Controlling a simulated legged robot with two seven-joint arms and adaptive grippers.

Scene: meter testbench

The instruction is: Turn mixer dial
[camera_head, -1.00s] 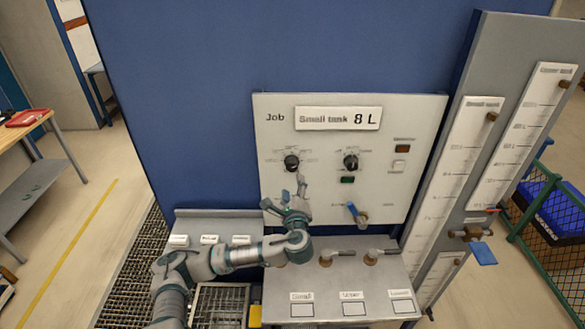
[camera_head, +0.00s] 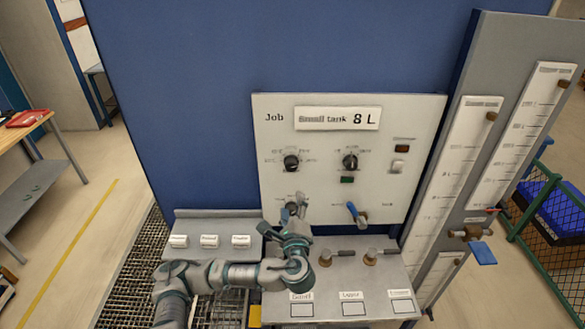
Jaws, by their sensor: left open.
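A third, lower-left dial (camera_head: 292,207) shows partly behind my gripper. The small labels are too blurred to tell which dial is the mixer. My left gripper (camera_head: 296,214) is open, its fingers pointing up at the lower-left dial. I cannot tell whether they touch it. My right gripper is not in view.
A blue-handled valve (camera_head: 356,213) sits right of my gripper. Brass fittings (camera_head: 370,257) stand on the grey shelf below. Labelled white blocks (camera_head: 209,241) sit on a ledge at left. Tall gauges (camera_head: 465,150) stand at right. The panel's upper dials are unobstructed.

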